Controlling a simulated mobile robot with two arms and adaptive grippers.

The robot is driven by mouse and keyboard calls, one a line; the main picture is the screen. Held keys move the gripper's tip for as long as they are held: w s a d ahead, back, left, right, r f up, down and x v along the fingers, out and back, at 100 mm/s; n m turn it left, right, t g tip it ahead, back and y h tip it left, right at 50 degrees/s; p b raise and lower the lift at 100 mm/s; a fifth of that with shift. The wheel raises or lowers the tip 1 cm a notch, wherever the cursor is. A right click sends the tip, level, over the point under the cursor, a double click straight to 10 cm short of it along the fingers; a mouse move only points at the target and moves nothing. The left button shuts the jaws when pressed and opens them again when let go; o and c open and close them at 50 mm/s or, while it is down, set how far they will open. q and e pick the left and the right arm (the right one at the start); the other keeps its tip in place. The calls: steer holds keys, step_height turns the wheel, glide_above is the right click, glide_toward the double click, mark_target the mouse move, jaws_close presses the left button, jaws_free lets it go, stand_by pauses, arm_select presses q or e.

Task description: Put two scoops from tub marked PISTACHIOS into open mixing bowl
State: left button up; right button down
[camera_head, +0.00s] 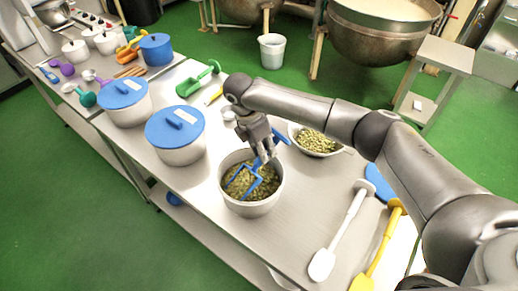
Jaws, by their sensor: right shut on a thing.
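An open white tub (238,208) holds green-brown pieces like pistachios; I see no readable label on it. My right gripper (268,153) is above the tub's back rim, shut on a blue scoop (245,180). The scoop's head is down in the tub at the pieces, tilted; its handle end shows beyond the fingers. How full the scoop is, I cannot tell. An open bowl (343,152) stands behind and right of the tub, with paler green pieces in it, partly hidden by my arm. My left gripper is out of view.
Two blue-lidded tubs (182,156) (124,112) stand left of the open tub. A green scoop (198,79) lies behind. Large kettles (378,40) stand behind the table.

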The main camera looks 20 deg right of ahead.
mark_target(278, 142)
steer(key=shift+w+d+f+g+y+b, duration=0.2)
steer(key=shift+d+f+y+b, duration=0.05)
steer(key=shift+d+f+y, duration=0.25)
steer(key=shift+w+d+f+g+y+b, duration=0.2)
steer(key=shift+d+f+y, duration=0.2)
steer(key=shift+d, duration=0.1)
steer(key=shift+w+d+r+g+y, duration=0.25)
steer(key=shift+w+d+g+y, duration=0.15)
steer(key=shift+d+y, duration=0.2)
steer(key=shift+w+d+r+g+y+b, duration=0.15)
steer(key=shift+w+d+g+y+b, duration=0.05)
steer(key=shift+d+y+b, duration=0.35)
steer(key=shift+w+d+r+g+y+b, duration=0.1)
steer(key=shift+w+d+g+y+b, duration=0.1)
steer(key=shift+d+y+b, duration=0.35)
steer(key=shift+w+r, duration=0.1)
steer(key=shift+r, duration=0.4)
steer(key=shift+w+d+r+b, duration=0.2)
steer(key=shift+d+r+b, duration=0.2)
steer(key=shift+r, duration=0.2)
steer(key=shift+n+g+y, duration=0.3)
steer(key=shift+g+y, duration=0.1)
steer(key=shift+y, duration=0.2)
steer(key=shift+w+d+r+p, duration=0.1)
steer(key=shift+d+r+p, duration=0.35)
steer(key=shift+r, duration=1.05)
steer(key=shift+w+r+p, duration=0.1)
steer(key=shift+r+p, duration=0.65)
steer(key=shift+r, duration=0.7)
steer(key=shift+s, duration=0.1)
